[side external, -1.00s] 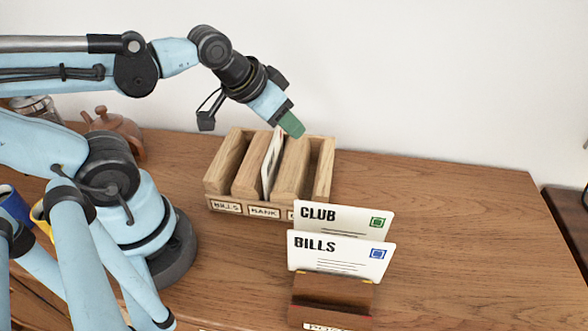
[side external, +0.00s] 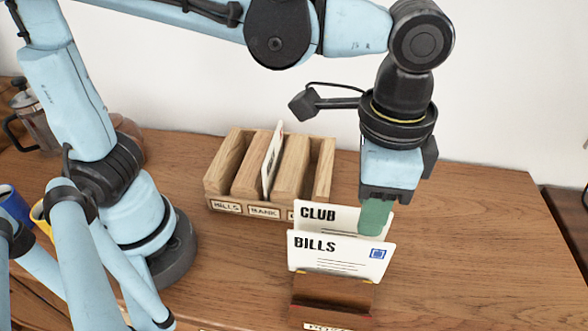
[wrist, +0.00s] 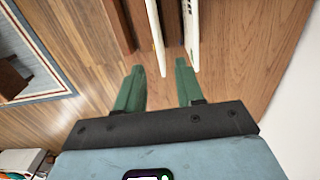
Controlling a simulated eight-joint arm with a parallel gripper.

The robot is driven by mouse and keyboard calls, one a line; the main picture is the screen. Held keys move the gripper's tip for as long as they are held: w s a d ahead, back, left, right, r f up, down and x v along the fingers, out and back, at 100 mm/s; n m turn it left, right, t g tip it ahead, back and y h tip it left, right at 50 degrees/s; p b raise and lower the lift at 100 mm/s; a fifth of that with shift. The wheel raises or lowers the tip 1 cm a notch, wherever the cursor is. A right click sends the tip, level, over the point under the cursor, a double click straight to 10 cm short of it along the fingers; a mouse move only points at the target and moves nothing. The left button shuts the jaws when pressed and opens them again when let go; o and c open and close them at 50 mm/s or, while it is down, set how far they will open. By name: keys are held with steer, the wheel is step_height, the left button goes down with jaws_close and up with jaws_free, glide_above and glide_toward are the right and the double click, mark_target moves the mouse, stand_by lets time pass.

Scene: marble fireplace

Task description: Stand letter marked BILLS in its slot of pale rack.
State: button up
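The white BILLS letter (side external: 335,262) stands upright in the front of a dark wooden holder (side external: 332,292), with the white CLUB letter (side external: 325,218) just behind it. The pale rack (side external: 222,165) stands behind and to the left, with slots labelled BILLS at the left and BANK beside it; a third label is partly hidden. A letter (side external: 272,160) stands in the BANK slot. My gripper (side external: 375,217) points down at the right end of the letters, covering the CLUB letter's corner. In the wrist view its green fingers (wrist: 160,88) are apart and empty, just short of two letter edges.
Blue and yellow mugs (side external: 14,205) and a glass press (side external: 35,115) stand at the left. The wooden tabletop (side external: 470,250) is clear to the right. A white wall (side external: 510,80) rises behind the table.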

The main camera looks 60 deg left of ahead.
mark_target(359, 254)
steer(key=shift+d+f, duration=0.1)
steer(key=shift+f, duration=5.7)
jaws_close()
